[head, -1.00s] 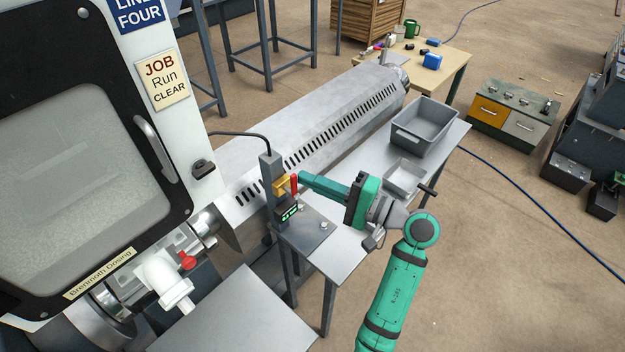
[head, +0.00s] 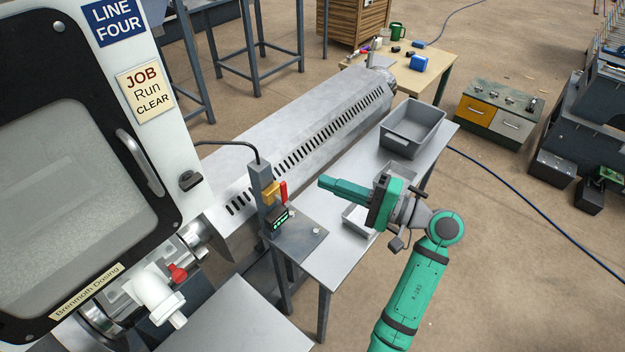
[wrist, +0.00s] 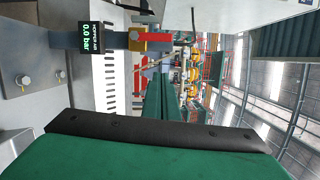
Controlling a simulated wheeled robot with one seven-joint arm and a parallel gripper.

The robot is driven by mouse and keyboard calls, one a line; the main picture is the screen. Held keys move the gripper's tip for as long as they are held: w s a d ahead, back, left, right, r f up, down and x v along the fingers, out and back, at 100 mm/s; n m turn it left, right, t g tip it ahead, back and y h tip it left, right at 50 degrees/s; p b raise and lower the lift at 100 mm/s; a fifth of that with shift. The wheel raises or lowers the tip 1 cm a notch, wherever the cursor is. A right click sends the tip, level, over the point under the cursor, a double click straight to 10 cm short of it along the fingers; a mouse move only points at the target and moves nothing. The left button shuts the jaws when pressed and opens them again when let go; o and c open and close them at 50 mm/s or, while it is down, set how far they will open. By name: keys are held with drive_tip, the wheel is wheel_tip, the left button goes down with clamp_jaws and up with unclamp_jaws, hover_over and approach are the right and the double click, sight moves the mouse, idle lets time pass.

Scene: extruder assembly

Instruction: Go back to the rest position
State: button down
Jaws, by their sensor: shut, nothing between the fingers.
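My gripper (head: 324,184) is shut and empty, its green fingers pointing left above the metal side table. It is a short way right of the post with a red lever (head: 284,191), a yellow valve body (head: 270,195) and a small display (head: 277,220), and apart from them. In the wrist view my closed green fingers (wrist: 161,103) point away from the camera. The display (wrist: 88,38) there reads 0.0 bar, with the red lever (wrist: 160,37) beside the yellow part.
A grey bin (head: 412,130) stands on the metal table (head: 335,255). A smaller tray (head: 357,220) is partly hidden behind my gripper. The slotted barrel cover (head: 300,120) runs behind. Open floor (head: 520,260) lies to the right.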

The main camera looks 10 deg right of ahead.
drive_tip(key=v, duration=0.5)
drive_tip(key=s+a+f+m+t+h, duration=0.1)
drive_tip(key=s+a+m+t, duration=0.6)
drive_tip(key=m, duration=0.7)
drive_tip(key=s+a+f+m+t, duration=0.2)
drive_tip(key=s+a+m+t, duration=0.5)
drive_tip(key=m, duration=0.7)
drive_tip(key=s+a+f+m+g+h, duration=0.1)
drive_tip(key=s+f+m+g+h, duration=0.3)
drive_tip(key=m, duration=1.4)
drive_tip(key=s+a+f+m+g+h, duration=0.1)
drive_tip(key=s+f+m+g+h, duration=0.4)
drive_tip(key=s+f+m+h, duration=0.5)
drive_tip(key=s+f+m, duration=0.2)
drive_tip(key=s+m, duration=0.3)
drive_tip(key=m, duration=0.2)
drive_tip(key=shift+a+f+m, duration=0.25)
drive_tip(key=shift+f+m, duration=0.15)
drive_tip(key=shift+s, duration=0.1)
